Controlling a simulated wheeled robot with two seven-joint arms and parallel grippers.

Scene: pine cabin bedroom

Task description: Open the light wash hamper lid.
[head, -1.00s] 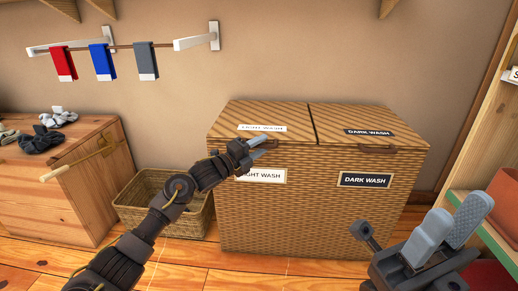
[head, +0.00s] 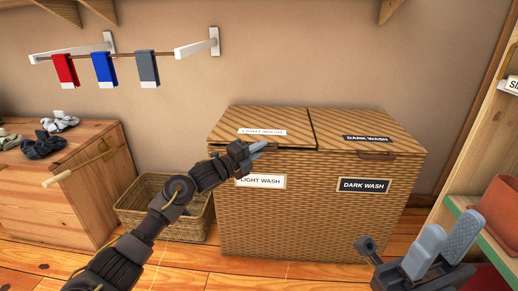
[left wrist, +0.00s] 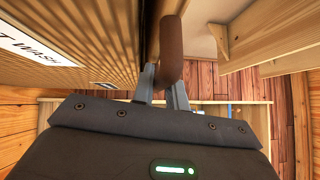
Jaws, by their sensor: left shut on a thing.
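The woven hamper (head: 300,215) stands against the wall with two lids side by side. The light wash lid (head: 245,118) is the left one and lies down or nearly so; a thin dark line shows under its front edge. My left gripper (head: 264,148) is at this lid's front edge, shut on its brown handle, which shows in the left wrist view (left wrist: 172,45) between the fingers. In the head view the gripper hides that handle. The dark wash lid (head: 365,122) is down. My right gripper (head: 447,238) is open and empty at the lower right.
A wicker basket (head: 132,203) stands left of the hamper, by a wooden dresser (head: 85,190) with clothes on top. A drying rail (head: 190,48) holds several cloths above. A wooden shelf (head: 465,175) with a terracotta pot (head: 500,205) is close on the right.

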